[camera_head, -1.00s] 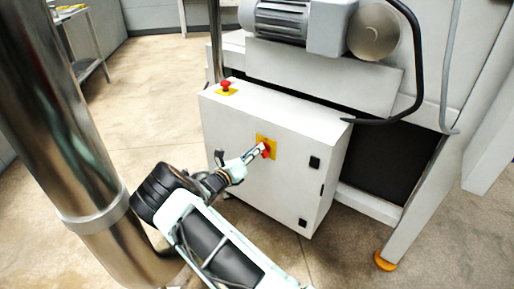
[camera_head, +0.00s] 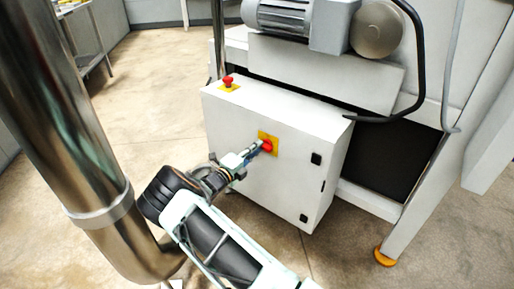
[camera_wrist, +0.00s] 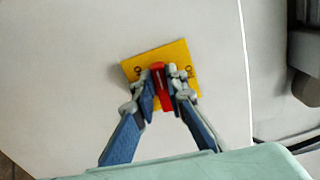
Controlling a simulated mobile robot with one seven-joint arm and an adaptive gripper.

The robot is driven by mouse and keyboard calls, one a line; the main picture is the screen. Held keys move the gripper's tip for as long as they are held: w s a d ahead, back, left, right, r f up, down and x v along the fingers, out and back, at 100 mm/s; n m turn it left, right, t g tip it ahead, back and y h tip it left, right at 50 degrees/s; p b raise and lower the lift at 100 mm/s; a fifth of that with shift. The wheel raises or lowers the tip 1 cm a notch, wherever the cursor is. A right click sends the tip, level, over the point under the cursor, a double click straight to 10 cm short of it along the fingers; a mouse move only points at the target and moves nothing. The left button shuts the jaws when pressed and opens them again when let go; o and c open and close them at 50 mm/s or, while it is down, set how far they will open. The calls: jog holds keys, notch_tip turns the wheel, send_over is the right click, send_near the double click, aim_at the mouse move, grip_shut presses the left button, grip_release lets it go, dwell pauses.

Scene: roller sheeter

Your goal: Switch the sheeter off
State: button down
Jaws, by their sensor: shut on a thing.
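The sheeter's white control box (camera_head: 265,185) stands under the machine. On its front is a red rotary switch (camera_head: 267,146) on a yellow plate (camera_head: 274,139). In the wrist view the red handle (camera_wrist: 158,74) stands roughly upright, tilted a little, on the yellow plate (camera_wrist: 180,50). My gripper (camera_head: 257,149) is at the switch, and in the wrist view its two blue-grey fingers (camera_wrist: 160,88) are closed on both sides of the red handle. The fingers hide part of the handle and plate.
A red mushroom button (camera_head: 228,81) on a yellow base sits on top of the box. A motor (camera_head: 285,18) and a black curved bar (camera_head: 412,70) are above. Open floor lies to the left.

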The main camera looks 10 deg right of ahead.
jog(key=shift+f+n, duration=0.15)
jog(key=shift+n, duration=0.45)
jog(key=c, duration=1.9)
grip_release()
jog(key=shift+c, duration=0.2)
jog(key=shift+s+a, duration=0.1)
jog(key=v, duration=1.1)
jog(key=shift+s+a, duration=0.25)
jog(key=shift+s, duration=0.05)
